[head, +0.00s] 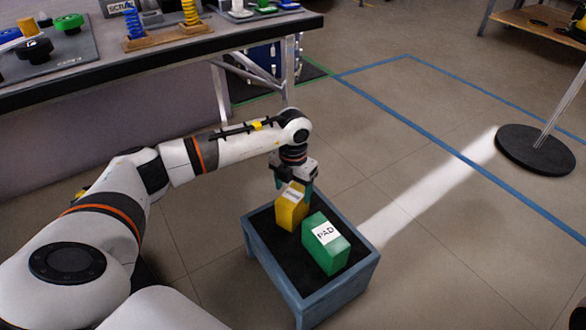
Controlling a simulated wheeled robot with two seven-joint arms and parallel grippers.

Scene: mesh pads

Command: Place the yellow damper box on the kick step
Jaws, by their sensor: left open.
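The yellow damper box (290,212) stands on the black top of the blue-grey kick step (312,299), toward its far left part. My left gripper (293,186) is directly above and around the top of the yellow box, pointing down. Its jaws are open, with a teal finger showing at the box's right side. Whether the fingers touch the box I cannot tell. A green box labelled PAD (326,244) stands on the same step, just right and nearer, close to the yellow box. My right gripper is not in view.
A workbench (160,68) with springs, knobs and other parts runs along the upper left. A round black stand base (535,150) with a pole is at the right. Blue floor tape (430,125) marks the open floor. A wooden shelf (535,22) is at the top right.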

